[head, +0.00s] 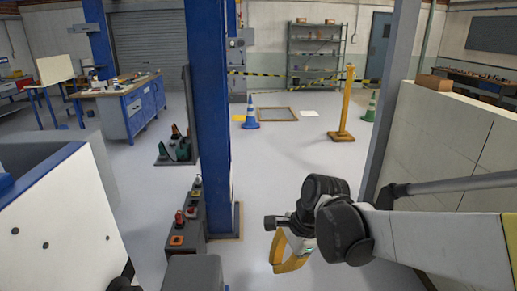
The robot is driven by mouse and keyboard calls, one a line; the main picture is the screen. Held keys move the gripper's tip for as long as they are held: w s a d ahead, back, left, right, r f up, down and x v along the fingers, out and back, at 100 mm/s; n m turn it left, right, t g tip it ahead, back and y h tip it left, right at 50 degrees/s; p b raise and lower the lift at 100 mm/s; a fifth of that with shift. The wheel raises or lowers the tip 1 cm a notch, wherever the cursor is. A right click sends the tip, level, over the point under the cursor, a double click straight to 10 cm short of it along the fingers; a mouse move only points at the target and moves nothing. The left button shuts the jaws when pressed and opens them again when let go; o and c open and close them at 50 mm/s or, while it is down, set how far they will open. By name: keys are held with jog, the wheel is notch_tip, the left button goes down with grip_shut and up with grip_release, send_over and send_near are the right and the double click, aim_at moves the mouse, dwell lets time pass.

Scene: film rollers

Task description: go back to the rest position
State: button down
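My gripper (281,254) is at the bottom centre of the head view, at the end of my arm, which reaches in from the right edge. A yellow curved part shows at its lower end, above the pale grey floor. The fingertips are too small and partly hidden by the wrist, so I cannot tell if they are open or shut. I see nothing clearly held in it.
A blue column (209,120) stands left of my gripper, with a dark grey control box (190,215) at its foot. A white panel wall (440,150) runs along the right. A blue cone (251,115) and yellow post (346,105) stand farther back. Floor between is clear.

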jog(key=s+d+r+n+t+h, duration=0.1)
jog(key=s+d+r+n+t, duration=0.1)
jog(key=s+d+n, duration=0.4)
jog(key=s+d+r+n+t+h, duration=0.2)
jog(key=s+d+r+n+t, duration=0.1)
jog(key=s+d+n, duration=0.3)
jog(key=shift+d+r+n+t+h, duration=0.3)
jog(key=shift+d+r+n, duration=0.4)
jog(key=shift+d+n, duration=0.3)
